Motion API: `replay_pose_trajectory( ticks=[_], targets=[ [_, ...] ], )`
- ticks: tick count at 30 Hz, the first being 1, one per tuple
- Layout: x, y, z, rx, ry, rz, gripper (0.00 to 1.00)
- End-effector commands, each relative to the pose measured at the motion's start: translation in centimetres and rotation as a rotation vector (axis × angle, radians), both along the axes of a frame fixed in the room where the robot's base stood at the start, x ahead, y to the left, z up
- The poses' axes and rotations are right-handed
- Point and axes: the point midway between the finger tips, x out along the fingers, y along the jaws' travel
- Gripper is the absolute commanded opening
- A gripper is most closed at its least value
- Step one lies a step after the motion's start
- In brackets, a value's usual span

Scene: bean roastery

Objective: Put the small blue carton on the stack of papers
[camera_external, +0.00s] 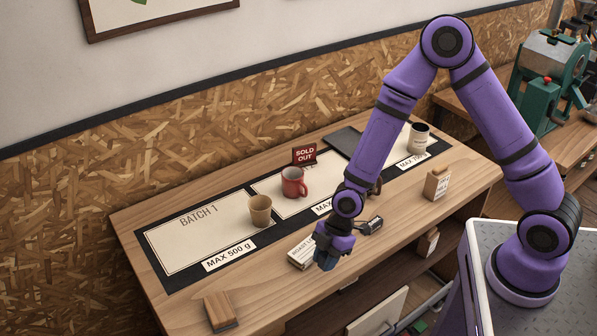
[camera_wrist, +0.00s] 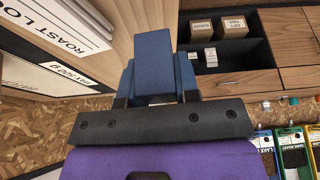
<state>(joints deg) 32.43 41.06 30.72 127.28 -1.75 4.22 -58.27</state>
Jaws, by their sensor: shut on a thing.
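My gripper (camera_external: 329,247) is shut on the small blue carton (camera_wrist: 154,62). The carton sits between the fingers in the wrist view, and its lower part also shows in the external view (camera_external: 326,263). The stack of papers (camera_external: 301,252), white with printed text, lies on the wooden counter just left of my gripper. In the wrist view the stack (camera_wrist: 62,28) is at the upper left, with "ROAST LO" readable. The carton is beside the stack near the counter's front edge, apart from the stack in the wrist view. Its exact height is hard to tell.
A brown cup (camera_external: 260,210), a red mug (camera_external: 294,183) and a "SOLD OUT" sign (camera_external: 304,154) stand behind on the counter (camera_external: 130,225). A small dark object (camera_external: 371,226) lies right of my gripper. A wooden block (camera_external: 220,312) is at front left, a brown box (camera_external: 437,184) at right.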

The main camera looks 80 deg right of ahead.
Motion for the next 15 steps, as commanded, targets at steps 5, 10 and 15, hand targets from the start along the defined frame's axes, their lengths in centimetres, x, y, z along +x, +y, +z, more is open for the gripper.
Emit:
replay_pose_trajectory(
  ticks=[5, 10, 15],
  targets=[
    [-4.3, -3.2, 1.1, 0.0, 0.0, -0.04, 0.06],
    [-7.8, -5.1, 1.9, -0.001, -0.001, -0.065, 0.06],
    [-10.0, -6.0, 2.4, -0.002, -0.001, -0.079, 0.06]
  ],
)
